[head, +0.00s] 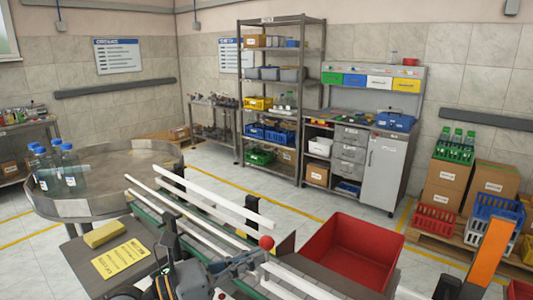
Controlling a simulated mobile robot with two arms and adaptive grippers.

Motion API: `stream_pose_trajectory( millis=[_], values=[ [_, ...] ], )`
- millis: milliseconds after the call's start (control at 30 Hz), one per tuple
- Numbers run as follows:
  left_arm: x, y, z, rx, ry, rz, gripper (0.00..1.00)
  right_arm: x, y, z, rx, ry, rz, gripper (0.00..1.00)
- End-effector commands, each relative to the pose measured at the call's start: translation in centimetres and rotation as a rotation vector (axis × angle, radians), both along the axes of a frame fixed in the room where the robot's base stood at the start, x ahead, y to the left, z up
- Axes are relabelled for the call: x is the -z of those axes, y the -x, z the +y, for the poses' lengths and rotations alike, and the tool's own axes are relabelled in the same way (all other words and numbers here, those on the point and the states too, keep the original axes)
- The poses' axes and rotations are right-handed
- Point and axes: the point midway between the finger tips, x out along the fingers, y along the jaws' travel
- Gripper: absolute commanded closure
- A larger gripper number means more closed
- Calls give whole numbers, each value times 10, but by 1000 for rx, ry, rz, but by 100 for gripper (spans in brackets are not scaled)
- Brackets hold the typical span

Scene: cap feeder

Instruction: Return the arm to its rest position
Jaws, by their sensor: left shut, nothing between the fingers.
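My left arm comes in at the bottom centre, low over the near side of the conveyor (205,222). My left gripper (246,262) points right, with its fingers together and nothing visible between them. It appears close to the conveyor's near rail; I cannot tell whether it touches. A red ball knob (266,242) shows just beyond the fingertips. My right gripper is not clearly visible.
A round metal table (125,165) with blue-capped bottles (68,168) stands left. A yellow block (104,234) and yellow sign (122,259) lie on a grey surface at front left. A red bin (350,250) is right of the conveyor. Open floor lies behind.

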Motion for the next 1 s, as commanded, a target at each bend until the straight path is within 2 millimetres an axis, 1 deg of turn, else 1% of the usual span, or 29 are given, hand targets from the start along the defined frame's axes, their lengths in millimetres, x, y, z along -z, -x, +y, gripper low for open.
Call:
stream_pose_trajectory(
  millis=[33, 67, 100, 167, 233, 267, 300, 367, 400, 467, 500, 567, 600, 667, 700, 733, 767, 800, 867, 900, 933, 1000],
  values=[
    [-16, 6, 3, -16, 188, 70, 100, 0, 0, 0, 0, 0, 0, 60],
    [-25, 7, 9, -31, 297, 110, 100, 0, 0, 0, 0, 0, 0, 60],
    [-36, 7, 19, -55, 445, 171, 100, 0, 0, 0, 0, 0, 0, 60],
    [-45, 4, 41, -104, 661, 269, 100, 0, 0, 0, 0, 0, 0, 60],
    [-45, -3, 72, -177, 904, 393, 100, 0, 0, 0, 0, 0, 0, 60],
    [-40, -6, 86, -214, 1004, 448, 100, 0, 0, 0, 0, 0, 0, 60],
    [-30, -9, 106, -267, 1137, 526, 100, 0, 0, 0, 0, 0, 0, 60],
    [-7, -12, 135, -362, 1329, 645, 100, 0, 0, 0, 0, 0, 0, 60],
    [13, -12, 153, -431, 1450, 727, 100, 0, 0, 0, 0, 0, 0, 60],
    [50, -7, 177, -547, 1623, 854, 100, 0, 0, 0, 0, 0, 0, 60],
    [77, 0, 190, -633, 1731, 938, 100, 0, 0, 0, 0, 0, 0, 60],
    [119, 15, 203, -764, 1872, 1061, 100, 0, 0, 0, 0, 0, 0, 60],
    [146, 28, 210, -857, 1955, 1140, 100, 0, 0, 0, 0, 0, 0, 60],
    [184, 51, 214, -997, 2058, 1253, 100, 0, 0, 0, 0, 0, 0, 60],
    [205, 68, 214, -1085, 2117, 1321, 100, 0, 0, 0, 0, 0, 0, 60],
    [220, 81, 213, -1152, 2150, 1368, 100, 0, 0, 0, 0, 0, 0, 60],
    [233, 93, 211, -1212, 2179, 1413, 100, 0, 0, 0, 0, 0, 0, 60],
    [248, 109, 209, -1290, 2213, 1467, 100, 0, 0, 0, 0, 0, 0, 60],
    [267, 133, 204, -1403, 2248, 1539, 100, 0, 0, 0, 0, 0, 0, 60],
    [277, 149, 200, -1474, 2267, 1586, 100, 0, 0, -1, 0, 1, 0, 60],
    [283, 159, 197, 1486, -2220, -1577, 100, 0, 0, -1, 0, 1, 0, 60],
    [297, 185, 189, 1499, -2090, -1540, 100, 0, 0, -1, 0, 1, 0, 60]
  ],
)
